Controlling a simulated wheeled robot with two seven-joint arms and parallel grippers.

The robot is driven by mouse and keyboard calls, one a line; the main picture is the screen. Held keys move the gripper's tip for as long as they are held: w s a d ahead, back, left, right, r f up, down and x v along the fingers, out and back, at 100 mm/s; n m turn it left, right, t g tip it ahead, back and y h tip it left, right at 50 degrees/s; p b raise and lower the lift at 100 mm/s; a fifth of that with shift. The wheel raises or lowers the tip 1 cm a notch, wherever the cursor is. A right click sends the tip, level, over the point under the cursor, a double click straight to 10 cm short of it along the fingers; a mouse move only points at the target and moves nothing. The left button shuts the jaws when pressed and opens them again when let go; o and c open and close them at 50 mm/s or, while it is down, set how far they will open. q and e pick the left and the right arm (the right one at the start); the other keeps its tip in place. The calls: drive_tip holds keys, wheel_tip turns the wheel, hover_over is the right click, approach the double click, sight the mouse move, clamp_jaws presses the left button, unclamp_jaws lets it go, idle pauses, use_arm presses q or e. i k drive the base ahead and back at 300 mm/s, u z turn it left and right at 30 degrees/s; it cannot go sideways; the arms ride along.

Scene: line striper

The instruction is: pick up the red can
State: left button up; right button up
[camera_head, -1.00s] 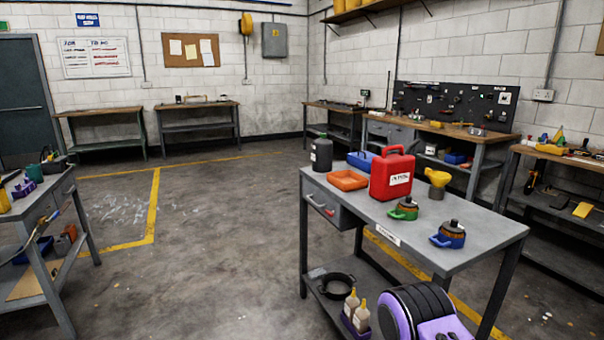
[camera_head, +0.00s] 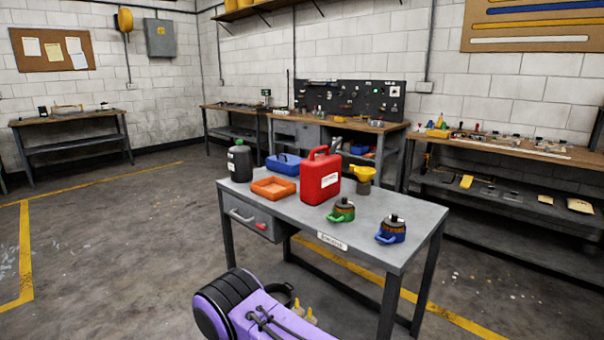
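The red can (camera_head: 320,178) stands upright on the grey metal table (camera_head: 372,238), near its middle, with its handle on top and a white label on the front. Nothing touches its handle. A purple and black arm part of mine (camera_head: 245,310) shows at the bottom of the view, in front of the table and well short of the can. Neither of my grippers is in view.
An orange tray (camera_head: 273,188), a dark bottle (camera_head: 240,162) and a blue box (camera_head: 283,164) stand left of the can. Floor left of the table is clear.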

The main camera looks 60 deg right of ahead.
sight(320, 175)
drive_tip(key=u, duration=0.05)
drive_tip(key=i, duration=3.1)
drive_tip(key=z, duration=2.6)
